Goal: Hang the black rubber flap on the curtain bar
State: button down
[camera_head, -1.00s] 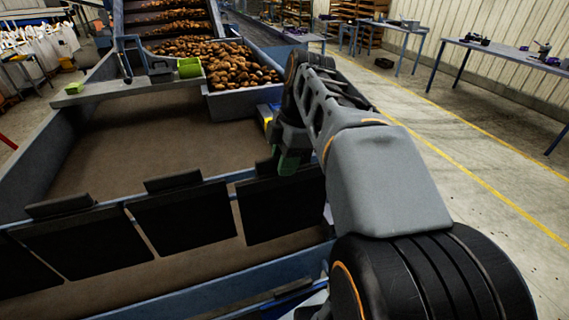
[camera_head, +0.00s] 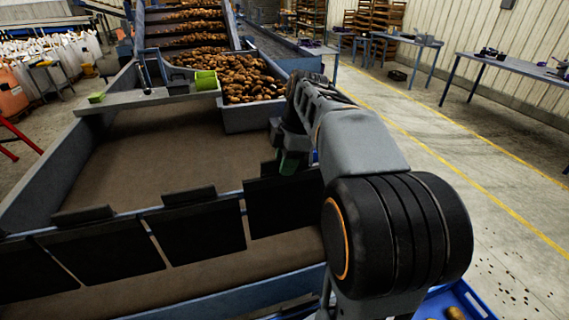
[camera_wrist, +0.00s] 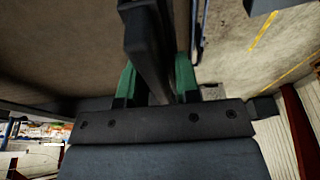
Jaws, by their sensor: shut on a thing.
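In the wrist view my gripper (camera_wrist: 155,85) is shut on the flap's dark upper part (camera_wrist: 150,45), between the green fingertips. The curtain bar (camera_head: 140,211) shows as a thin blue-grey strip along the flap tops. The held flap hangs level with the bar; whether it rests on it I cannot tell.
A brown belt (camera_head: 170,150) lies behind the flaps, between grey side walls. Potatoes (camera_head: 235,75) fill a trough beyond a grey shelf (camera_head: 140,99) bearing green items. A blue crate (camera_head: 450,305) is at bottom right.

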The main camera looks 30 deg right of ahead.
jog(key=shift+f+b, duration=1)
jog(key=shift+f, duration=0.6)
jog(key=c, duration=0.8)
grip_release()
jog(key=shift+o, duration=0.2)
jog(key=shift+f, duration=0.1)
